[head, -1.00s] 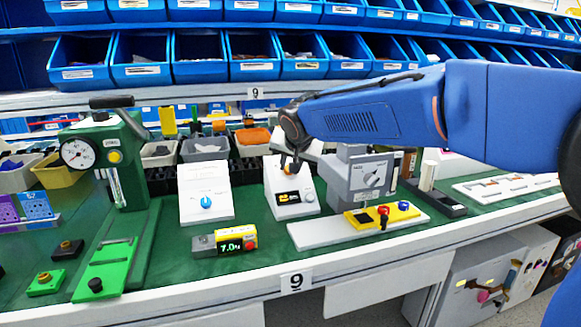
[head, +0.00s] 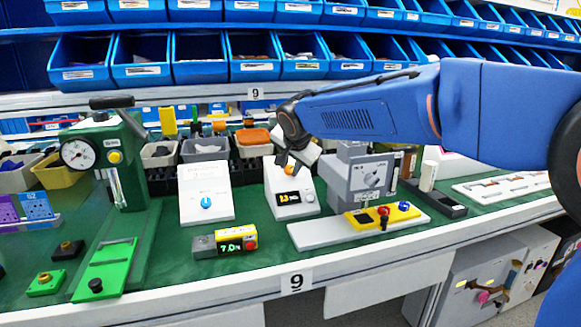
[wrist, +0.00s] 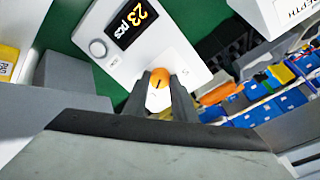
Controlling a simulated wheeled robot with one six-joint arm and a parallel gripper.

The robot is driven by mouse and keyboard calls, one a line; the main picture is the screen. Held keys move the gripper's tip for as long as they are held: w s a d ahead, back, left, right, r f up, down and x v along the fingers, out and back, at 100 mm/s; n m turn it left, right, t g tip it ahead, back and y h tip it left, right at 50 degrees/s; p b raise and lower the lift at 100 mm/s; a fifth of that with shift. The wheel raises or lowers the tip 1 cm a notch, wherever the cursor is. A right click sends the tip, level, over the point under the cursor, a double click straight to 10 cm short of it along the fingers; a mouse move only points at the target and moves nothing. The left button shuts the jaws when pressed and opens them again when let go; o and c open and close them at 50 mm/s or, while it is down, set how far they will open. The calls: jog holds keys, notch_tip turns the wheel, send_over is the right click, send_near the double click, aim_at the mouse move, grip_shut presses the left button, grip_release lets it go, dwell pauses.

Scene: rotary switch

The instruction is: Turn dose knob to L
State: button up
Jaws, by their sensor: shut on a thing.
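A white box-shaped device (head: 304,205) with a dark display stands on the green bench top in the head view. Its orange knob (head: 289,171) is partly hidden by my gripper (head: 284,158). In the wrist view the orange knob (wrist: 161,73) sits between my two dark fingers, and my gripper (wrist: 161,84) is shut on it. A short dark mark shows on the knob. An L is not legible.
A white device with a blue knob (head: 206,202) stands to the left. Blue bins (head: 203,57) line the back.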

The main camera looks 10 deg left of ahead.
jog(key=o, duration=0.8)
jog(key=shift+c, duration=0.2)
jog(key=v, duration=1.7)
jog(key=shift+r, duration=0.2)
jog(key=shift+s+d, duration=0.1)
